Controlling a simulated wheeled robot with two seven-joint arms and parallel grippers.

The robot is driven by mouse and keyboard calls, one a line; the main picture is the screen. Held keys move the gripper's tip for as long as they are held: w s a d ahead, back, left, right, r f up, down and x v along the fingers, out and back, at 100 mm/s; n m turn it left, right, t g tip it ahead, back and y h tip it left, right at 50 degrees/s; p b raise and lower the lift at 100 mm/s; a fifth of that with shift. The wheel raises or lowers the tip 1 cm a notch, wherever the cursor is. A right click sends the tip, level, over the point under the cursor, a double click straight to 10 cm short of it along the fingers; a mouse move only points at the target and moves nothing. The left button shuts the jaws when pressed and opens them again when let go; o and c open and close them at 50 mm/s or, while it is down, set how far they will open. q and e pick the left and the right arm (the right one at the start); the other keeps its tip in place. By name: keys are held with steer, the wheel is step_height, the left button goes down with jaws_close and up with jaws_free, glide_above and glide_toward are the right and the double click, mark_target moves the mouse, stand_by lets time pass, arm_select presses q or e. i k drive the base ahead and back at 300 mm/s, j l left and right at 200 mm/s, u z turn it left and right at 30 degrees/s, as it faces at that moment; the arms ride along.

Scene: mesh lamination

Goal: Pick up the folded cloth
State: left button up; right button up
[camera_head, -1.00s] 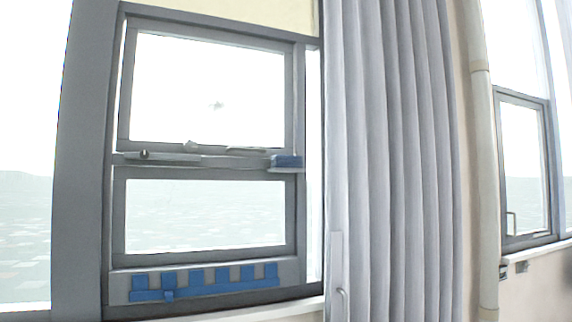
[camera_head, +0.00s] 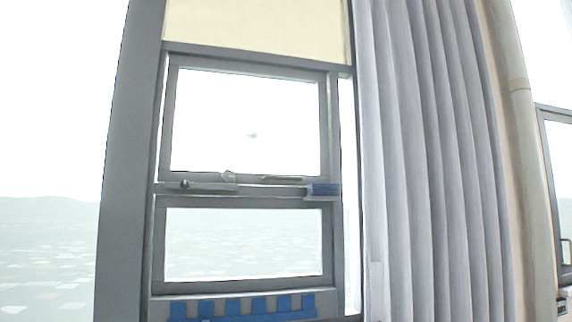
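Neither of my grippers is in view.
The grey-framed window (camera_head: 159,240) has a grey tool-like item (camera_head: 205,186) and a thin dark bar (camera_head: 282,179) along its middle rail. A blue notched strip (camera_head: 255,307) runs along the bottom. A grey curtain (camera_head: 430,160) hangs at right.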

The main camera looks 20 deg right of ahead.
mark_target(313, 188)
steer(key=i+j, duration=0.15)
steer(key=i, duration=0.25)
steer(key=i+j, duration=0.15)
steer(key=i, duration=0.25)
steer(key=i+j+z, duration=0.1)
steer(key=i, duration=0.35)
steer(key=i+j+z, duration=0.15)
steer(key=z, duration=1.5)
